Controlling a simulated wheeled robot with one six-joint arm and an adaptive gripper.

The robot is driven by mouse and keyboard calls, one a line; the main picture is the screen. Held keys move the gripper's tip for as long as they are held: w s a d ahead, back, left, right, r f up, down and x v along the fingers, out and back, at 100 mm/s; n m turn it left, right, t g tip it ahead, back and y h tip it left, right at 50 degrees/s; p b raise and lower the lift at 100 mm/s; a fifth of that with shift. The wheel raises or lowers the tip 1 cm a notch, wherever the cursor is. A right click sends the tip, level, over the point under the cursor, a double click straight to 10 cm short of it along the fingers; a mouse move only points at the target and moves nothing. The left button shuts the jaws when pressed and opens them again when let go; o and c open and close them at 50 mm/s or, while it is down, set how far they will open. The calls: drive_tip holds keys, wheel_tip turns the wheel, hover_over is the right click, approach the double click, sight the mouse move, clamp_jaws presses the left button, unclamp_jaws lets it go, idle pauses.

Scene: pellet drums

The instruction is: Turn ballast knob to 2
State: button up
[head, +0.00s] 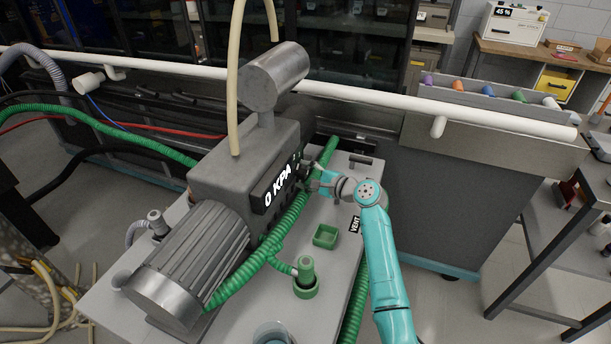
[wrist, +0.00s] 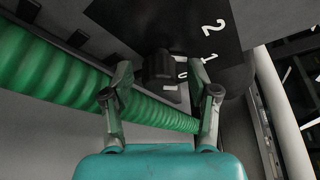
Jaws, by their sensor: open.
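The ballast knob (wrist: 158,66) is a dark block on a black scale plate (wrist: 205,32) in the wrist view. The plate carries white numerals 2, 1 and 0, with the 0 closest to the knob and partly covered. A pale mark shows below the knob; I cannot tell which numeral it points at. My gripper (wrist: 161,73) is open, with one finger on each side of the knob. I cannot tell whether the fingers touch it. In the head view my gripper (head: 311,175) is at the pump's right side, where the knob is too small to make out.
The grey pump (head: 215,150) bears a display (head: 278,187) reading 0 KPA. A green ribbed hose (wrist: 60,80) runs close under the fingers. A green tray (head: 325,237) and green fitting (head: 306,275) stand on the bench. A VENT label (head: 355,224) is beside my arm.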

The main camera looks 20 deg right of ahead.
drive_tip(key=shift+c, duration=0.3)
clamp_jaws()
drive_tip(key=n+t, duration=0.1)
drive_tip(key=n, duration=0.2)
drive_tip(key=shift+f+n+t, duration=0.15)
drive_tip(key=shift+n+t, duration=0.25)
drive_tip(key=n+t+y, duration=0.1)
drive_tip(key=n, duration=0.2)
drive_tip(key=shift+n, duration=0.4)
drive_tip(key=shift+o, duration=0.3)
unclamp_jaws()
drive_tip(key=shift+t, duration=0.3)
